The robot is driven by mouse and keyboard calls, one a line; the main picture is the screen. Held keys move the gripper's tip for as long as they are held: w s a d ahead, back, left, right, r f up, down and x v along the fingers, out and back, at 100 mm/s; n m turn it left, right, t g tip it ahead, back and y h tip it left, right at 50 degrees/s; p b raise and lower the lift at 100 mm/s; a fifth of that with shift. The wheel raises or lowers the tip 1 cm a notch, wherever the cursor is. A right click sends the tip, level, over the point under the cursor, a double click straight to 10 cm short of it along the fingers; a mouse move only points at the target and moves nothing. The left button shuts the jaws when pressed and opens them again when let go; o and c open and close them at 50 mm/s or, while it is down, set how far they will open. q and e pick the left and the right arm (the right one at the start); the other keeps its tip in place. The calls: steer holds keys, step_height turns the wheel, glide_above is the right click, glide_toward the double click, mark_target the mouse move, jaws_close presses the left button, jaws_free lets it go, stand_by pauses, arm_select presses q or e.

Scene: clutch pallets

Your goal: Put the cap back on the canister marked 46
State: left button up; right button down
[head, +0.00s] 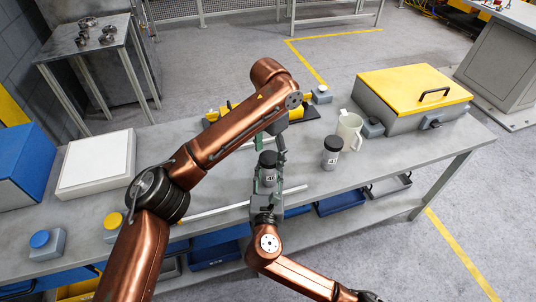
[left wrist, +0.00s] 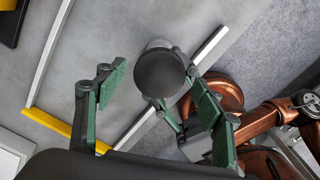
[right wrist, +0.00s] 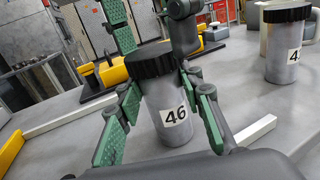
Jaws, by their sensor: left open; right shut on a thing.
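The grey canister marked 46 (right wrist: 172,112) stands upright over the bench, with my right gripper (right wrist: 166,122) shut around its body. It also shows in the head view (head: 267,179). A black ribbed cap (right wrist: 150,62) sits on its top; whether it is fully seated, I cannot tell. In the left wrist view the cap (left wrist: 160,74) is a dark disc between the spread fingers of my left gripper (left wrist: 158,105). My left gripper is open above the canister, its fingers apart from the cap. In the head view the left arm partly hides this gripper.
A second grey canister with a black cap (head: 331,155) stands to the right, beside a white jug (head: 349,131). A yellow-lidded grey box (head: 412,90) is behind at right. White rails (head: 215,210) lie on the bench near the canister. A yellow tool (head: 236,108) lies behind.

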arm_select(q)
step_height(320, 180, up, 4)
steer(key=shift+f, duration=0.1)
steer(key=shift+o, duration=0.5)
steer(key=o, duration=0.5)
steer(key=shift+w, duration=0.1)
arm_select(e)
steer(key=c, duration=1.3)
jaws_free()
steer(key=shift+o, duration=0.2)
steer(key=s, duration=1.2)
steer(key=shift+a, duration=0.3)
steer(key=shift+w, duration=0.1)
